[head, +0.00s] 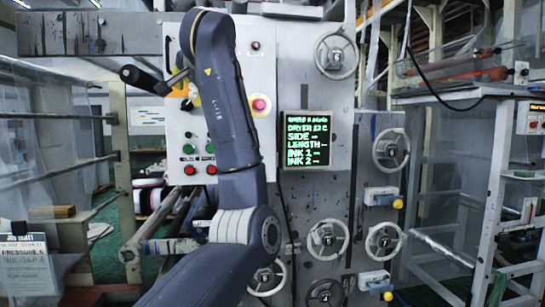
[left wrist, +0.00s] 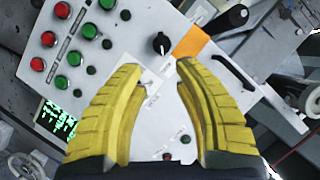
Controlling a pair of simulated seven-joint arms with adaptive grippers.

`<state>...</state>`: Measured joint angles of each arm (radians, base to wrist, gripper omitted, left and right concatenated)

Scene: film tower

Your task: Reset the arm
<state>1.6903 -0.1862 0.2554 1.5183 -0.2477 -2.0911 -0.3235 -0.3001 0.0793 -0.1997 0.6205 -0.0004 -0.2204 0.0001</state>
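My left gripper (left wrist: 162,68) has two ribbed yellow fingers, spread apart with nothing between them. Its tips point towards the control panel (left wrist: 150,112). In the left wrist view, a black rotary knob (left wrist: 161,43) with a white mark lies just beyond the gap between the tips, apart from them. An orange label (left wrist: 190,42) is beside the knob. In the head view, my left arm (head: 226,110) rises in front of the panel (head: 265,75), bends at the top and hides part of it. The fingers cannot be made out there. My right gripper is not in view.
Red and green buttons (head: 189,149) sit low on the panel, with a red stop button (head: 260,105) above. A black-handled lever (head: 140,78) juts out to the left. A green-text screen (head: 307,140) and several handwheels (head: 336,55) stand to the right.

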